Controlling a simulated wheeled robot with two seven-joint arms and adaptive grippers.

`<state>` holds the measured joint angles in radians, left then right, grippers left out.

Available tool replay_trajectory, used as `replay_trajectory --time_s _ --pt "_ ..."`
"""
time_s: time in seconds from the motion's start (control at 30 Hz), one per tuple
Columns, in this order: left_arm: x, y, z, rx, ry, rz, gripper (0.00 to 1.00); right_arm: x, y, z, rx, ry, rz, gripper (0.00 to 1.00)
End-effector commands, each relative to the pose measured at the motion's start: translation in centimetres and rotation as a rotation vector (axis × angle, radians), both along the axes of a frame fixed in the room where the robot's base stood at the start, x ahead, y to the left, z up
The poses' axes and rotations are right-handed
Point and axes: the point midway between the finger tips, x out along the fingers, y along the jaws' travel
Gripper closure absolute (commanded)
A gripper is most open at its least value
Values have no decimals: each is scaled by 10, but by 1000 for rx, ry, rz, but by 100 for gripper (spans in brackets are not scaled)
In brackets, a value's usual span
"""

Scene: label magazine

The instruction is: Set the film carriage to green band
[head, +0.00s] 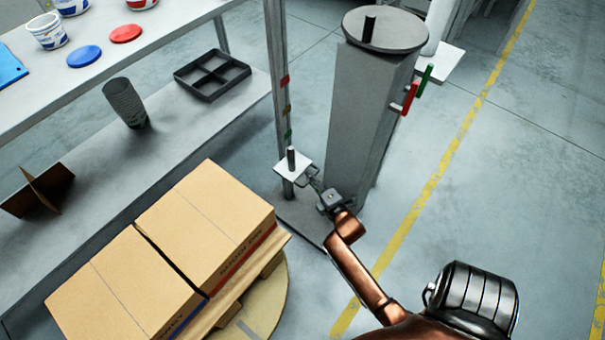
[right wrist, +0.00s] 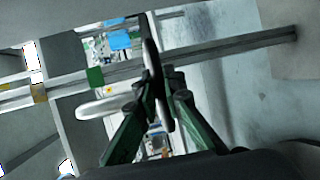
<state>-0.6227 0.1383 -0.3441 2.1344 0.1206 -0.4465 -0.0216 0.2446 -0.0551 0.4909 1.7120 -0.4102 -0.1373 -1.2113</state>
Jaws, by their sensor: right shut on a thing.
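The film carriage (head: 291,168) is a small white plate with a dark upright peg on a slim grey mast (head: 277,52). The mast carries a red band (head: 285,81), a yellowish band (head: 286,110) and a green band (head: 287,134), from top to bottom. The carriage sits just below the green band. My right gripper (head: 312,178) is shut on the carriage at its right side. In the right wrist view, the green band (right wrist: 95,77) shows beside the pale carriage plate (right wrist: 100,106); the fingers hide the exact grip. My left gripper is out of view.
A grey column with a round top (head: 385,28) stands right of the mast, with a red handle (head: 410,97) and a green handle (head: 424,80). Boxes (head: 205,222) on a pallet stand at lower left. Shelves with tubs are behind. The floor at right is clear.

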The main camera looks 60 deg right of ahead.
Motion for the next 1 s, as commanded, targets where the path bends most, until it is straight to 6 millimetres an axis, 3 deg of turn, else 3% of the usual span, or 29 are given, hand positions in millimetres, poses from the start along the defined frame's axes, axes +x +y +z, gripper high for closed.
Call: replay_trajectory --time_s 0.07,0.4,0.43,0.67,1.0 --pt "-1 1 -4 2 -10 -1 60 -3 -3 -10 1 9 -6 100" --pt "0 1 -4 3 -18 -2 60 -3 -2 -12 3 10 -6 100" --pt "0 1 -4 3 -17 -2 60 -3 -2 -12 3 11 -6 89" --pt "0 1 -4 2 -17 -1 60 -2 -1 -11 3 9 -3 74" --pt "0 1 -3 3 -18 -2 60 0 0 -4 -1 2 0 73"
